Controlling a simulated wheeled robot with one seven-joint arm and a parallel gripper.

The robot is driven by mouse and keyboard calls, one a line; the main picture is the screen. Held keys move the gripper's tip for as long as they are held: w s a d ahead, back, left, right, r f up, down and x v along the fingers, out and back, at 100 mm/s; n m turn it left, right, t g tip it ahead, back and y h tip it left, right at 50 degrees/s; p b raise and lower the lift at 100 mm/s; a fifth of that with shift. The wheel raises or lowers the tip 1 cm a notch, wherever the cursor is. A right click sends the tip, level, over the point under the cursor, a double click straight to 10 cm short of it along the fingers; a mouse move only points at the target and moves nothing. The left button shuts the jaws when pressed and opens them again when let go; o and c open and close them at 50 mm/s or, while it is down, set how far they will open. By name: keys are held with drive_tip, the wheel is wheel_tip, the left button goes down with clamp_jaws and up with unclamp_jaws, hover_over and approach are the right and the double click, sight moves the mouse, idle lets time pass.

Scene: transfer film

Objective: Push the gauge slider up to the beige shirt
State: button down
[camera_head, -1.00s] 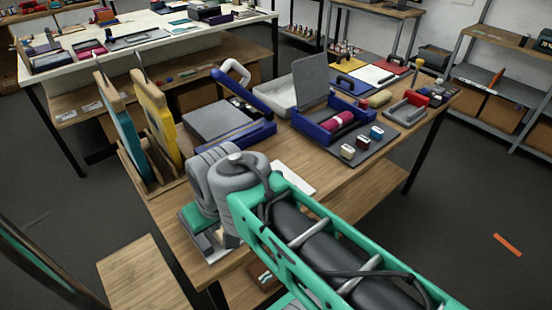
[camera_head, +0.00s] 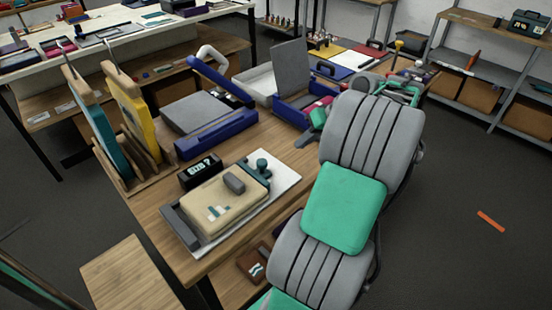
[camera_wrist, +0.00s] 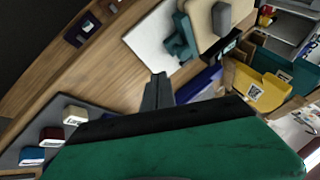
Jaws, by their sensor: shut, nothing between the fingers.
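The beige shirt (camera_head: 208,211) lies as a flat folded block on a white board (camera_head: 284,183) at the table's near end, with a grey lump (camera_head: 234,183) on top. The teal gauge slider (camera_head: 262,166) stands on the board at the shirt's far right end; I cannot tell whether they touch. In the wrist view the slider (camera_wrist: 181,40) is beside the shirt (camera_wrist: 203,32), over the white board (camera_wrist: 150,45). My gripper (camera_wrist: 158,80) is shut and empty, its fingertips short of the slider in that picture. My arm hides the table's right side in the head view.
A black display box (camera_head: 201,171) stands behind the shirt. A blue-framed press (camera_head: 215,135) and a rack with teal and yellow boards (camera_head: 135,115) stand farther back and left. Small labelled blocks (camera_wrist: 75,115) lie on a dark mat in the wrist view. Bare wood (camera_wrist: 110,75) lies between.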

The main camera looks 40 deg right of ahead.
drive_tip(key=x, duration=0.7)
drive_tip(key=shift+w+a+f, duration=0.2)
drive_tip(key=shift+f, duration=0.05)
drive_tip(key=a, duration=0.1)
drive_tip(key=w+a, duration=0.1)
drive_tip(key=a+p, duration=0.1)
drive_tip(key=shift+w+a+f, duration=0.1)
drive_tip(key=shift+w, duration=0.15)
drive_tip(key=shift+w+a+f, duration=0.1)
drive_tip(key=shift+f, duration=0.05)
